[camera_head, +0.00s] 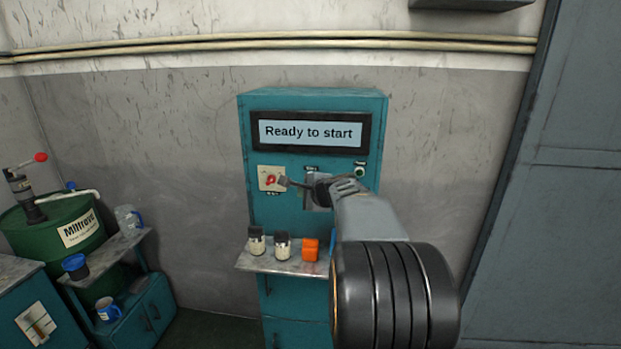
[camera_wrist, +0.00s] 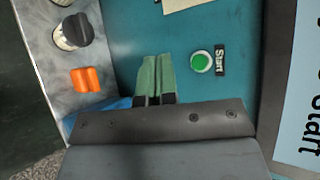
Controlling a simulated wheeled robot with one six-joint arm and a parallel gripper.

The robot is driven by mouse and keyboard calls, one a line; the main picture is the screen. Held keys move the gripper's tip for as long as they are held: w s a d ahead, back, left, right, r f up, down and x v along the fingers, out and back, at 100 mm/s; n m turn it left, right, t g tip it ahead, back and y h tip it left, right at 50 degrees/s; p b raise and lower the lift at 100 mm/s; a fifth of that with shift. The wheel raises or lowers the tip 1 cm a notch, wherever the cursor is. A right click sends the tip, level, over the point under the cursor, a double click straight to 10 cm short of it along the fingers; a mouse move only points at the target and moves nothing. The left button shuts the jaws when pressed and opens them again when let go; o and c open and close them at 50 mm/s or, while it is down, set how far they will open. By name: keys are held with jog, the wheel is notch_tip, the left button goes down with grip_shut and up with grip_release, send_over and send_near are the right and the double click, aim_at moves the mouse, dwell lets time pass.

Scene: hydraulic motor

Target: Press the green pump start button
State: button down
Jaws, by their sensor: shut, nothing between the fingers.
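The small round green start button (camera_head: 360,171) sits at the upper right of the teal cabinet's front, below the display. In the wrist view the button (camera_wrist: 202,61) is plain to see, with a "Start" label beside it. My gripper (camera_head: 285,181) reaches across the cabinet front and points left in the head view, near the red switch. In the wrist view my fingers (camera_wrist: 154,75) are shut together and empty, left of the button and apart from it in the picture. How far they are from the panel I cannot tell.
The display (camera_head: 310,132) reads "Ready to start". A red rotary switch (camera_head: 271,180) is on the left of the panel. Below, a shelf (camera_head: 262,262) holds two dark-topped jars (camera_head: 282,246) and an orange item (camera_head: 310,250). A green drum (camera_head: 50,232) stands at the left.

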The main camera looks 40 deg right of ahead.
jog(key=w+d+p, duration=0.2)
jog(key=w+d, duration=0.2)
jog(key=shift+w+d, duration=0.3)
jog(key=shift+w, duration=0.05)
jog(key=shift+w+d, duration=0.1)
dwell(2.1)
jog(key=shift+w+d, duration=0.2)
jog(key=shift+w+d, duration=0.25)
dwell(0.8)
jog(key=shift+a, duration=0.1)
dwell(0.4)
jog(key=shift+s+a+b, duration=0.45)
jog(key=shift+s, duration=0.1)
jog(key=shift+s+a+b, duration=1.2)
jog(key=shift+s+a, duration=0.55)
jog(key=shift+s, duration=0.05)
